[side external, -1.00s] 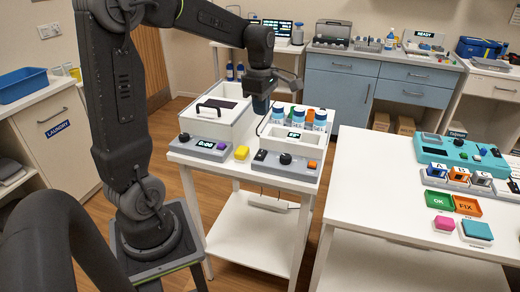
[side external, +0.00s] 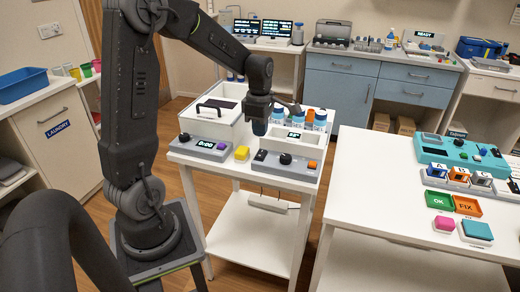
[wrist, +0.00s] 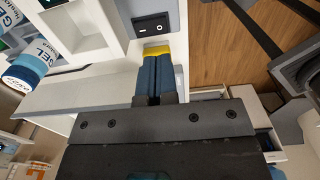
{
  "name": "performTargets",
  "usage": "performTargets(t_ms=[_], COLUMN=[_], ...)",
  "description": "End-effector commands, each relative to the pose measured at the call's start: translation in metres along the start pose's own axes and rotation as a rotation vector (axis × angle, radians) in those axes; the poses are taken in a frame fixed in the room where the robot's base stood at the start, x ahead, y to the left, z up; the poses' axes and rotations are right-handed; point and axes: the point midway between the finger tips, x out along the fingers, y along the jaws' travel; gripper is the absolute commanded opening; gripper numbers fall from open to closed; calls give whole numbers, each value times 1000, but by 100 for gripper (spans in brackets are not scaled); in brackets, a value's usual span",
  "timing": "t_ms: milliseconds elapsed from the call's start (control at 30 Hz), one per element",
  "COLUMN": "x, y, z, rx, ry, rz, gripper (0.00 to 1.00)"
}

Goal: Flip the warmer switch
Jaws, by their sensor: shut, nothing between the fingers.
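The warmer (side external: 268,171) is a white and grey box with a lit display at the front right of the white cart. Its black rocker switch (side external: 261,155) sits at the left of the front panel, beside a black knob (side external: 285,159). In the wrist view the switch (wrist: 151,25) shows line and circle marks, just beyond the fingertips. Which side is pressed cannot be told. My gripper (side external: 259,131) is shut and empty, pointing down above the switch and apart from it. Its blue-grey fingers (wrist: 158,62) lie together in the wrist view.
A yellow block (side external: 242,153) sits left of the warmer panel, next to a grey unit (side external: 203,149) with a 0:00 display. Gel bottles (side external: 320,120) stand in the warmer at right. An orange button (side external: 312,165) is on the panel.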

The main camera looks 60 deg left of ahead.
Motion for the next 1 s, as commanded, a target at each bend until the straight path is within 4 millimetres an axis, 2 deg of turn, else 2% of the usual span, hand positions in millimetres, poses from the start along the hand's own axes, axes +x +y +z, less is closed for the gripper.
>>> performTargets(t_ms=[33, 200, 400, 1000], x=[12, 43, 66, 77], y=[-1, -1, 0, -1], z=[0, 0, 0, 0], rx=[0, 0, 0, 0], ry=[2, 1, 0, 0], rz=[-6, -4, -1, 0], gripper=[0, 0, 0, 0])
